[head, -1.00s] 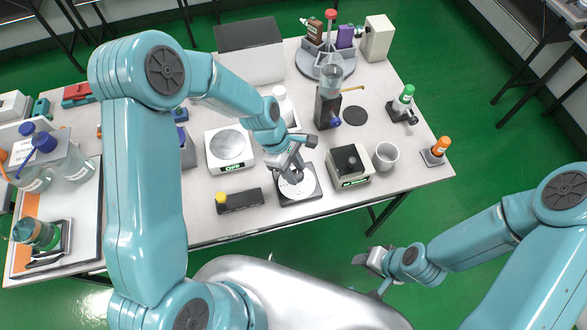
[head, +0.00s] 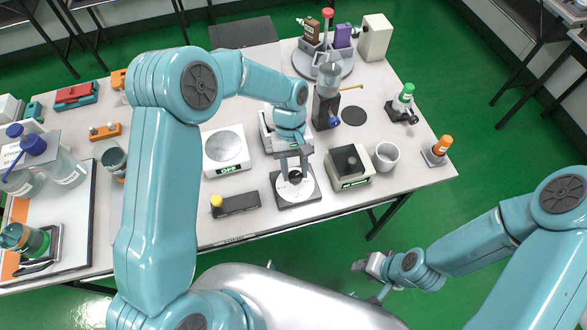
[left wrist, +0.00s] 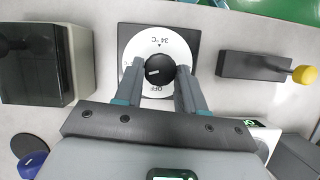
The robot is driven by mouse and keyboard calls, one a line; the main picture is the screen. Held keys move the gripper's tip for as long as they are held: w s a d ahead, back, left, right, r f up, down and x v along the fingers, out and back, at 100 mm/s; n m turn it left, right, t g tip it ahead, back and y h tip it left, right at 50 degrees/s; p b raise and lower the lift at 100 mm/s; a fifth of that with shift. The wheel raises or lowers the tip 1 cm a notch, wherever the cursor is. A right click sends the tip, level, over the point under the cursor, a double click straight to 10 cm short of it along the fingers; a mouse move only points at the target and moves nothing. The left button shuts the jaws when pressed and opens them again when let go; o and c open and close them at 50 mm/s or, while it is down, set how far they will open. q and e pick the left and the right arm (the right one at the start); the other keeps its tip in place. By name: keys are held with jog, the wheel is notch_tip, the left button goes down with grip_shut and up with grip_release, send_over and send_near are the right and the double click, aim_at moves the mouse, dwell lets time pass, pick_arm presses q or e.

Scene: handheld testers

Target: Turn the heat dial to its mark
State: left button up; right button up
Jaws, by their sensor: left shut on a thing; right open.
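The heat dial is a black knob (left wrist: 161,70) on a white round face on a dark square base. In the left wrist view its white pointer line lies to the left of the knob's middle, pointing left. The face reads "34 °C" with a small dark triangle mark (left wrist: 159,45) at the top and "OFF" at the bottom. In the head view the dial's base (head: 309,196) stands near the table's front edge. My left gripper (head: 293,174) comes from above, its fingers on either side of the knob, shut on it. My right gripper (head: 368,266) is open and empty, off the table's front edge.
A black block with a yellow knob (head: 236,204) lies left of the dial. A dark-topped device (head: 349,167) and a white cup (head: 386,157) stand to the right. A white scale (head: 223,151) is behind left, and a dark stand with a flask (head: 327,104) behind.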

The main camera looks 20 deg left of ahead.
pick_arm(q)
jog(key=m, duration=0.2)
jog(key=m+y+b, duration=0.1)
jog(key=m+y, duration=0.1)
jog(key=m, duration=0.1)
jog(key=shift+d+f+m+g, duration=0.1)
jog(key=shift+d+m+g, duration=0.2)
jog(key=shift+g, duration=0.1)
jog(key=m+y, duration=0.1)
jog(key=m, duration=0.1)
jog(key=m+y+b, duration=0.1)
jog(key=m, duration=0.2)
jog(key=shift+d+m+t, duration=0.2)
jog(key=shift+m+t, duration=0.1)
jog(key=m+y, duration=0.1)
jog(key=m, duration=0.1)
jog(key=m+t+b, duration=0.1)
jog(key=m, duration=0.2)
jog(key=shift+s+d+y, duration=0.15)
jog(key=shift+s+y, duration=0.05)
jog(key=shift+y, duration=0.2)
jog(key=shift+s+m+t+y+b, duration=0.15)
jog(key=shift+m+t+b, duration=0.25)
jog(key=shift+m, duration=0.85)
jog(key=shift+m+t+y+b, duration=0.25)
jog(key=shift+m+t, duration=0.25)
jog(key=shift+m, duration=0.75)
jog(key=o, duration=1.1)
jog(key=shift+c, duration=0.2)
